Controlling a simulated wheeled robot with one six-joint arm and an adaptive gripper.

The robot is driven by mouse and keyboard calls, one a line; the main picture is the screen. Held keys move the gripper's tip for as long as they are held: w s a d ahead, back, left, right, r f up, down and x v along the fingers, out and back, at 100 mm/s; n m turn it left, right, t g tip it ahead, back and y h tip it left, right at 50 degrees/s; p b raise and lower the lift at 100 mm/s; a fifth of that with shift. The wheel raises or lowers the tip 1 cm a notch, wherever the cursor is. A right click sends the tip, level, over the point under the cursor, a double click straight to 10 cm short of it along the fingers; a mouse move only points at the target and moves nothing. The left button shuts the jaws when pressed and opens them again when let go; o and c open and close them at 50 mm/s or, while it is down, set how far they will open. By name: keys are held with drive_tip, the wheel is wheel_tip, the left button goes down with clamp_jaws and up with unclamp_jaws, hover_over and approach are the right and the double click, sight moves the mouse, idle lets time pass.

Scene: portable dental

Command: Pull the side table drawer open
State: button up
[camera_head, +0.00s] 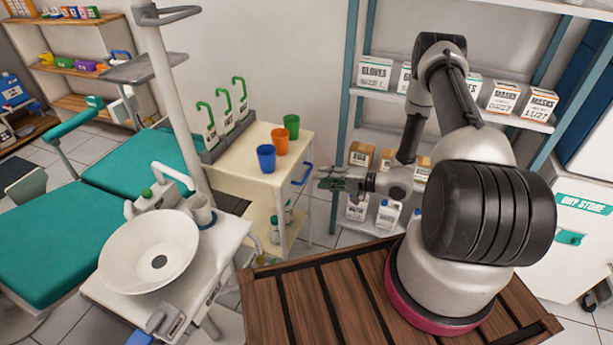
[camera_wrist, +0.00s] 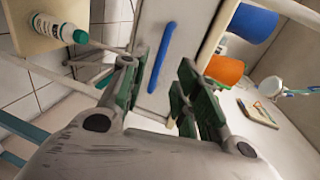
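The cream side table (camera_head: 244,172) stands left of my arm, with its blue drawer handle (camera_head: 302,174) on the right-hand side. In the wrist view the blue handle (camera_wrist: 162,58) is a long bar on the pale drawer front (camera_wrist: 148,28), which looks closed. My gripper (camera_head: 332,179) is level with the handle and just to its right. In the wrist view my gripper (camera_wrist: 163,88) is open, its green-padded fingers on either side of the handle's line. The handle shows in the gap between them; whether it lies fully between the pads I cannot tell.
Blue (camera_head: 266,158), orange (camera_head: 280,141) and green (camera_head: 291,126) cups stand on the tabletop. A white bottle with a green cap (camera_wrist: 58,29) is on the lower shelf. A shelf unit (camera_head: 346,92) with boxes stands behind my arm. A basin (camera_head: 140,250) is at left front.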

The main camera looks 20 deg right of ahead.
sight(306, 175)
drive_tip(key=x, duration=0.7)
drive_tip(key=shift+w+a, duration=0.1)
drive_tip(key=shift+a, duration=0.1)
clamp_jaws()
